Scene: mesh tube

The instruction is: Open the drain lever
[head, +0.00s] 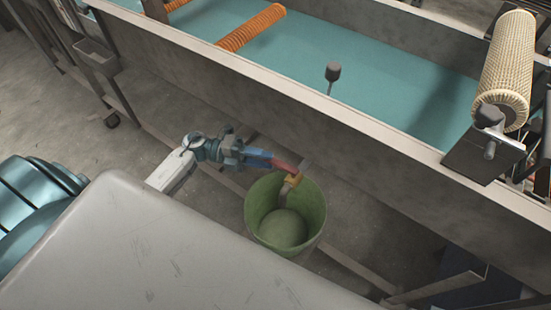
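The drain lever (284,166) is a short red handle beside the outer wall of the long tank, just above a brass-coloured drain valve (292,181). The valve's outlet hangs over a green bucket (264,200) on the floor. My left gripper (268,160) reaches in from the left with its blue fingers at the left end of the red lever. The fingers overlap the lever's end in this view. Whether they are closed around it, touching it or just short of it is too small to tell. My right gripper is not in view.
The long grey tank (210,62) holds teal liquid (390,85). An orange ribbed roll (250,27) lies across it, and a mesh-covered roll (508,60) sits at the right end. The concrete floor (60,110) is open at left.

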